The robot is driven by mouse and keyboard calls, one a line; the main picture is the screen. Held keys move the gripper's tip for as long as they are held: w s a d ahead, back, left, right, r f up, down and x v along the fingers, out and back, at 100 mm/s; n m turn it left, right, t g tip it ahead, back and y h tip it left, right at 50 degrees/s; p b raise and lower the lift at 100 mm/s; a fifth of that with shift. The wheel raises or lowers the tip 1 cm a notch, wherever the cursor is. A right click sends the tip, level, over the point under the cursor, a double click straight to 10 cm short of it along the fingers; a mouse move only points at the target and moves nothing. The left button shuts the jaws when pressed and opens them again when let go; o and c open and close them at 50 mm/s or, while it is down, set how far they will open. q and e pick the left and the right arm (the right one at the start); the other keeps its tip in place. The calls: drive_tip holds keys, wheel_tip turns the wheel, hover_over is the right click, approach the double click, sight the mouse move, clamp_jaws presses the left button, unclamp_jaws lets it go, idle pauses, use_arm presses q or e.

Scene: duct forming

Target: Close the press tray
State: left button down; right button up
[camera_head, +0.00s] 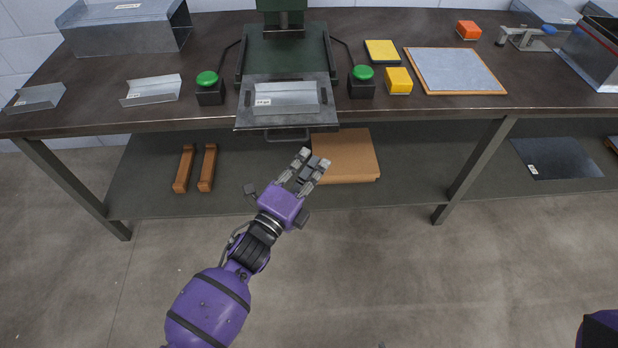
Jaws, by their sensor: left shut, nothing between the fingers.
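The press tray (245,117) is a grey metal plate pulled out at the front of the green press (286,50), over the table's front edge. A bent metal piece (288,98) with a white label lies on it. A bar handle (287,135) shows at the tray's front. My purple left gripper (315,163) is in front of and below the handle, slightly to its right.
Black boxes with green buttons stand left (209,90) and right (362,84) of the press. Bent metal pieces (152,90) lie to the left. Yellow blocks (398,82) and a wood-edged board (455,72) lie to the right. A lower shelf holds a brown board (345,157). The floor in front is clear.

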use_arm(q)
drive_tip(key=shift+w+a+r, duration=0.1)
drive_tip(key=shift+w+a, duration=0.05)
drive_tip(key=shift+w, duration=0.35)
